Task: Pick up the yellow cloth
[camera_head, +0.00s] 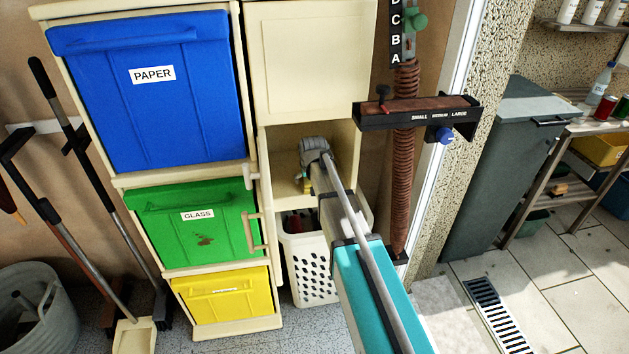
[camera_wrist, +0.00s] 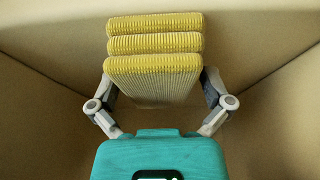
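The yellow cloth (camera_wrist: 154,65) fills the upper middle of the wrist view, with several ribbed, folded layers. My gripper (camera_wrist: 160,88) has one finger on each side of it. The right finger lies close against the cloth's side, and the left fingertip is partly hidden behind the cloth. I cannot tell whether both fingers press on it. In the head view, my gripper (camera_head: 306,178) is inside an open cream compartment (camera_head: 283,150). Only a small yellow patch of the cloth (camera_head: 309,188) shows there, beneath the gripper.
A closed cream door panel (camera_head: 311,62) is above the compartment, and a white perforated basket (camera_head: 300,262) is below it. Blue, green and yellow bins (camera_head: 150,95) stand left. A brown threaded post (camera_head: 404,165) with a black bracket (camera_head: 377,116) stands close to the right.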

